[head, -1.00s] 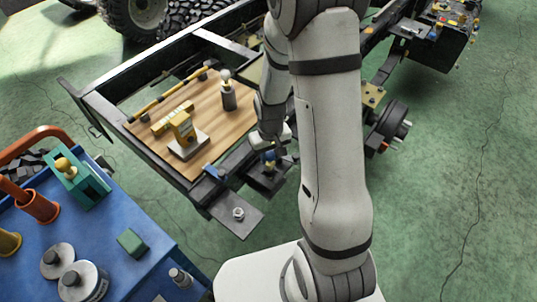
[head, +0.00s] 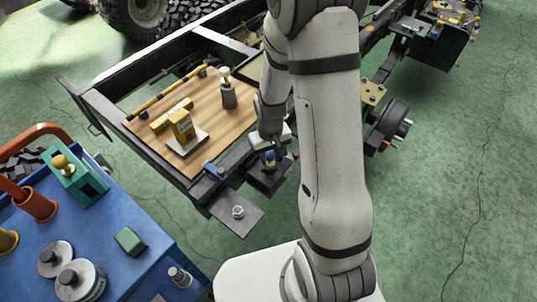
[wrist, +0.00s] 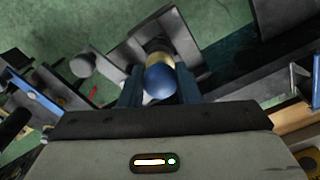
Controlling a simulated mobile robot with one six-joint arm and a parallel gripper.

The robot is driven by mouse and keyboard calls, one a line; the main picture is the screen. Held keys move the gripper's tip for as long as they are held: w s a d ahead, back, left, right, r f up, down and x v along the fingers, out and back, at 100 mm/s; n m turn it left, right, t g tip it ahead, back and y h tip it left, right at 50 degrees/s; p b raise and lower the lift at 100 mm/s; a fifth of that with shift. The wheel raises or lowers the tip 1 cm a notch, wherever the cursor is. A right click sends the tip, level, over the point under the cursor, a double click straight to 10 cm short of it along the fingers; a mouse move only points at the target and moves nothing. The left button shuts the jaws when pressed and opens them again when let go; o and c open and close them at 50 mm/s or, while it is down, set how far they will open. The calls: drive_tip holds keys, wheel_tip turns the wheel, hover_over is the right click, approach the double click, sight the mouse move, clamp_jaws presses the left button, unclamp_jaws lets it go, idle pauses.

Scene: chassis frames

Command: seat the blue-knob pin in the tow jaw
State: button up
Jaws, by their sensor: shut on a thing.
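The blue-knob pin (wrist: 160,80) shows in the wrist view as a round blue knob with a tan collar beyond it. My gripper (wrist: 158,88) is shut on it, one finger on each side of the knob. In the head view the blue knob (head: 269,157) shows just below my gripper (head: 270,150), over a dark bracket at the frame's end that looks like the tow jaw (head: 268,180). The pin's lower end is hidden, so I cannot tell whether it is in the jaw's hole.
A wooden board (head: 215,125) on the chassis carries a yellow clamp-like tool (head: 183,127) and a grey cylinder (head: 228,95). A blue cart (head: 120,215) with a teal block (head: 75,175) and metal discs stands at lower left. Open green floor lies to the right.

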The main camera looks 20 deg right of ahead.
drive_tip(key=shift+f+b, duration=0.35)
drive_tip(key=shift+f, duration=0.15)
drive_tip(key=o, duration=1)
drive_tip(key=shift+o, duration=0.2)
drive_tip(key=shift+r, duration=0.1)
drive_tip(key=shift+r+p, duration=1.05)
drive_tip(key=shift+r, duration=0.4)
drive_tip(key=shift+r+p, duration=1.75)
drive_tip(key=shift+r, duration=0.75)
